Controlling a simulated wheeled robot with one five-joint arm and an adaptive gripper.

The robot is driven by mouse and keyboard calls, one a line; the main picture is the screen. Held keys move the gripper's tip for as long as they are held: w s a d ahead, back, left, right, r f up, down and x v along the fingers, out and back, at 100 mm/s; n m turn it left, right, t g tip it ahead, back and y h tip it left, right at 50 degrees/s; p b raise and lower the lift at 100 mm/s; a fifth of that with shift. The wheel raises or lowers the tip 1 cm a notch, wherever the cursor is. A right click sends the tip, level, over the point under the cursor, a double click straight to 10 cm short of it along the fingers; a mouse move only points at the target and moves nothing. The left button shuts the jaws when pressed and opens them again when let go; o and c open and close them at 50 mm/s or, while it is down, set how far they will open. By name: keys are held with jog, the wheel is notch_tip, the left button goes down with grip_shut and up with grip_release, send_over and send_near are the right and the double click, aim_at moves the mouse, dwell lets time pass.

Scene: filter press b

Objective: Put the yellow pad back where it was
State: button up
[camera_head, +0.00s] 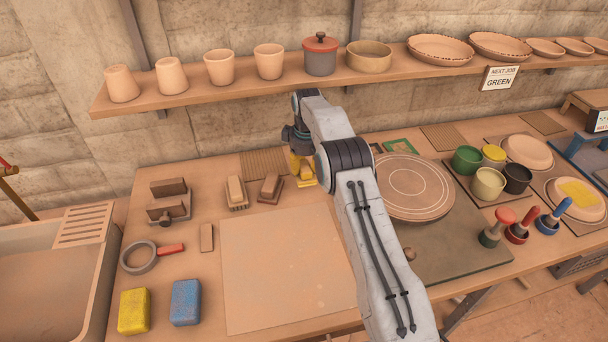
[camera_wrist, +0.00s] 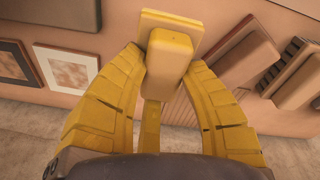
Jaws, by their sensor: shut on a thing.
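The yellow pad (camera_wrist: 170,50) is a flat yellow plate with a block-shaped handle. My gripper (camera_wrist: 165,75) has its two yellow fingers shut on the handle, one on each side, in the wrist view. In the head view, my gripper (camera_head: 301,167) is at the back of the table, right of a red-based pad with a brown handle (camera_head: 270,186). The yellow pad (camera_head: 306,183) shows low at the fingertips there, partly hard to tell from the yellow fingers. I cannot tell whether it touches the table.
The red-based pad (camera_wrist: 248,50) and a brush (camera_head: 237,192) stand close by to the left. A pale board (camera_head: 280,270) lies in front, bare. A round wheel (camera_head: 412,187) is right of my arm. A shelf (camera_head: 200,97) with pots hangs above.

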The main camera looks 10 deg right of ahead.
aim_at(304, 176)
notch_tip(304, 176, down, 4)
jog(key=shift+r+p, duration=0.1)
jog(key=shift+p, duration=0.4)
jog(key=shift+w+f+p, duration=0.15)
jog(key=shift+f+p, duration=0.1)
jog(key=shift+p, duration=0.05)
jog(key=shift+f, duration=0.1)
jog(key=shift+f, duration=0.2)
jog(key=o, duration=1.1)
jog(key=shift+o, duration=0.2)
jog(key=shift+r, duration=0.1)
